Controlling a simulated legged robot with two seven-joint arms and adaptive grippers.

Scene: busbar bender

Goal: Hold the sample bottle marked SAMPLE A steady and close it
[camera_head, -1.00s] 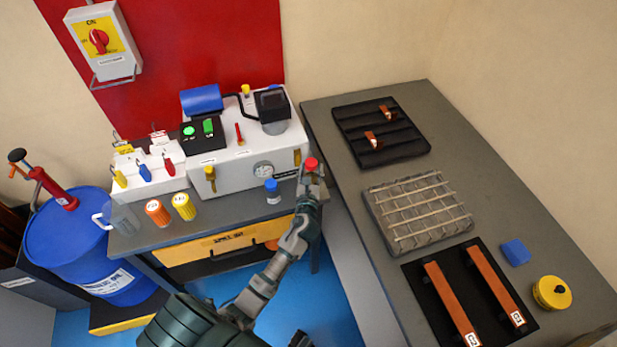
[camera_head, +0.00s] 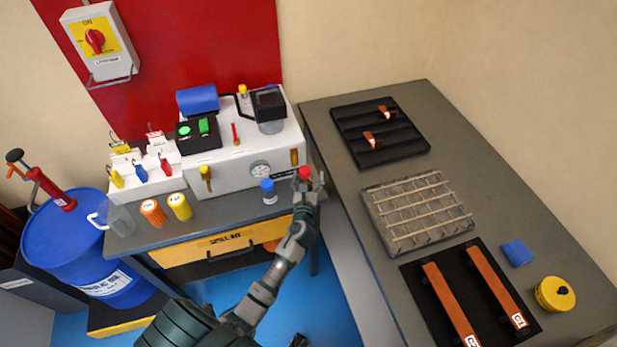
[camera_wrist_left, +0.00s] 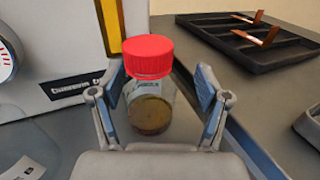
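A clear sample bottle (camera_wrist_left: 150,112) with brown contents and a red cap (camera_wrist_left: 149,55) stands upright on the grey bench, in front of the white machine. Its label is partly visible, but I cannot read its letter. The cap sits on top; I cannot tell how tight it is. My left gripper (camera_wrist_left: 160,100) is open around the bottle, one finger on each side, with a gap at the right finger. In the head view the left gripper (camera_head: 308,187) hides most of the bottle below the red cap (camera_head: 305,172). My right gripper is not clearly in view.
A blue-capped bottle (camera_head: 268,191) stands close to the left of the gripper. The white machine (camera_head: 240,160) with its gauge is just behind. Orange (camera_head: 153,212) and yellow (camera_head: 180,206) containers stand further left. A grey table (camera_head: 345,175) with trays is to the right.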

